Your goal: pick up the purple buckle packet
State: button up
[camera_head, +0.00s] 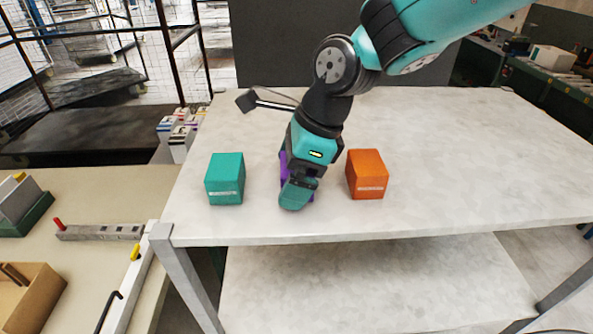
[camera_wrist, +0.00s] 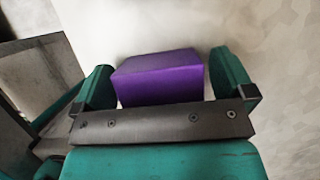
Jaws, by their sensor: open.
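The purple buckle packet (camera_wrist: 160,80) is a box standing on the white table (camera_head: 450,150). In the wrist view it sits between the two teal fingers of my gripper (camera_wrist: 165,85), with a small gap showing on each side. In the head view only slivers of the purple packet (camera_head: 283,162) show, as my gripper (camera_head: 299,190) is in front of it and hides most of it. My gripper is open and low over the table, around the packet.
A teal box (camera_head: 225,180) stands close on the left and an orange box (camera_head: 367,175) close on the right. A beige bench (camera_head: 95,205) with a tan tray (camera_head: 35,305) lies at left.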

jog(key=c, duration=1)
jog(key=shift+r, duration=0.1)
